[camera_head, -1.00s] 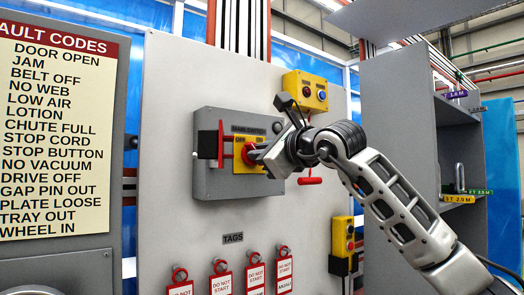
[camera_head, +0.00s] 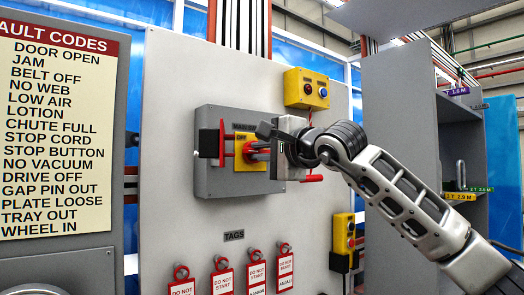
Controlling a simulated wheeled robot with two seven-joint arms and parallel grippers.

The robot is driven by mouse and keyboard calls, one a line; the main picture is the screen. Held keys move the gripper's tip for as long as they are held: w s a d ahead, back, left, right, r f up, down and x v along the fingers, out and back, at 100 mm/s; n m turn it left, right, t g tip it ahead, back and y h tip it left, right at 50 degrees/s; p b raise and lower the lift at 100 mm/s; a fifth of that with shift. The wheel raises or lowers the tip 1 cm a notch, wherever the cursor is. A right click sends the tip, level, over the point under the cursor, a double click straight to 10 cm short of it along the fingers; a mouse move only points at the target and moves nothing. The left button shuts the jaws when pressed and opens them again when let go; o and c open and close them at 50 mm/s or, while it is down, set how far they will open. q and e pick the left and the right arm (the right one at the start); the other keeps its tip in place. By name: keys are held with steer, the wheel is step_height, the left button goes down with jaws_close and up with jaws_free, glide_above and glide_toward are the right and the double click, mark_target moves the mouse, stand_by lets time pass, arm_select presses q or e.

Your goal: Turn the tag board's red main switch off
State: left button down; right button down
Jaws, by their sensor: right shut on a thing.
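The tag board (camera_head: 195,75) is a tall light grey panel facing me. On it is a grey switch box (camera_head: 215,182) with a yellow plate (camera_head: 243,163) and the red main switch (camera_head: 250,147) in its middle. "OFF" is readable at the plate's upper left; my gripper hides the plate's right side and much of the label above it. My right gripper (camera_head: 262,146) comes in from the right and is shut on the red switch handle. The handle's exact angle is partly hidden by the fingers. My left gripper is not in view.
A red hasp (camera_head: 221,143) stands at the box's left side. A yellow button box (camera_head: 305,89) is above right, and another yellow box (camera_head: 343,235) is low right. Several red-and-white tags (camera_head: 222,281) hang below. A grey shelf unit (camera_head: 405,85) stands at right.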

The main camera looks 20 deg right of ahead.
steer(key=shift+n, duration=0.3)
stand_by(0.4)
steer(key=c, duration=1.5)
jaws_free()
steer(key=shift+s, duration=0.1)
